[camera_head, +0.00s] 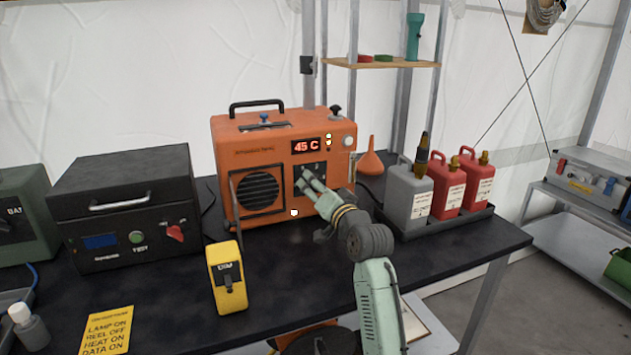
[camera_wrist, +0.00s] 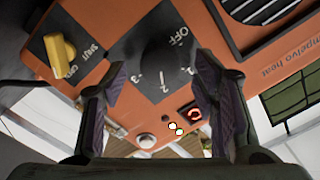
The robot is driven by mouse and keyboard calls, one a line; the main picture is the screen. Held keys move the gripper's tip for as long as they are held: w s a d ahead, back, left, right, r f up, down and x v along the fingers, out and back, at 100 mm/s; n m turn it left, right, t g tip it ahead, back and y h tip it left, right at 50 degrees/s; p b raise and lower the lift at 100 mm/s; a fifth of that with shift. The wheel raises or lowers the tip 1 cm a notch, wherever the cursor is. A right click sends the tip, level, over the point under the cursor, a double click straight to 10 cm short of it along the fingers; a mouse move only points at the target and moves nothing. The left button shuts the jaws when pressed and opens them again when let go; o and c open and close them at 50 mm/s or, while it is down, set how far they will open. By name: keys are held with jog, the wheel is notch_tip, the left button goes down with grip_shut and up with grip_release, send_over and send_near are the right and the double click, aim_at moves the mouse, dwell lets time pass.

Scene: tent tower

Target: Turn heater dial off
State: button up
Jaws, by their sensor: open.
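The orange heater (camera_head: 281,135) stands on the black table, its red display (camera_head: 305,146) reading 45 C. In the wrist view its black dial (camera_wrist: 163,67) sits on a dark plate marked OFF, 1, 2 and 3; I cannot clearly tell which mark it points to. My gripper (camera_head: 306,178) is at the heater's front, hiding much of the dial in the head view. In the wrist view my gripper (camera_wrist: 162,75) is open, with one finger on each side of the dial. Contact with the dial is not clear.
A yellow knob (camera_wrist: 62,53) marked SHUT sits beside the dial. On the table are a black box with a red knob (camera_head: 175,232), a yellow handheld device (camera_head: 227,278), an orange funnel (camera_head: 370,158), and a tray (camera_head: 437,228) with grey and red cans.

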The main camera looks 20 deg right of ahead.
jog(key=shift+w, duration=0.75)
jog(key=shift+c, duration=0.5)
jog(key=c, duration=1.1)
